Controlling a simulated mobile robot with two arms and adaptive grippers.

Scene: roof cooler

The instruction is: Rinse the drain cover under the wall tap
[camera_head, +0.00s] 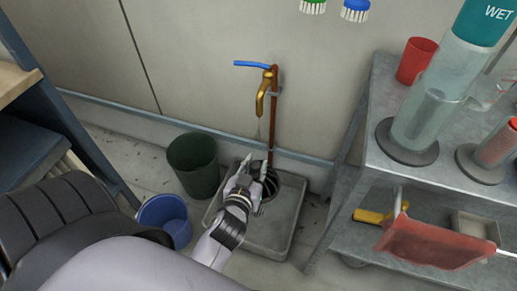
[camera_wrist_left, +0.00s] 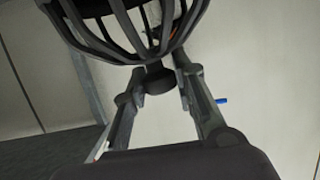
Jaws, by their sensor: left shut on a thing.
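The drain cover (camera_head: 270,182) is a dark, ribbed, basket-like dome. It shows large at the top of the left wrist view (camera_wrist_left: 110,30), cut off by the frame edge. My left gripper (camera_head: 254,170) is shut on its dark knob; the fingers (camera_wrist_left: 160,78) close on it from both sides. In the head view the cover is partly hidden behind the gripper, over the grey basin (camera_head: 283,232). The brass wall tap (camera_head: 264,92) with a blue lever (camera_head: 252,64) is above and behind the gripper. A faint pale streak shows below its spout; I cannot tell whether it is water.
A green bucket (camera_head: 194,166) and a blue bucket (camera_head: 163,214) stand left of the basin. A metal shelf unit (camera_head: 375,150) on the right holds a red cup (camera_head: 415,60), clear cylinders and a red cloth (camera_head: 435,242). The copper pipe (camera_head: 272,125) runs down the wall.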

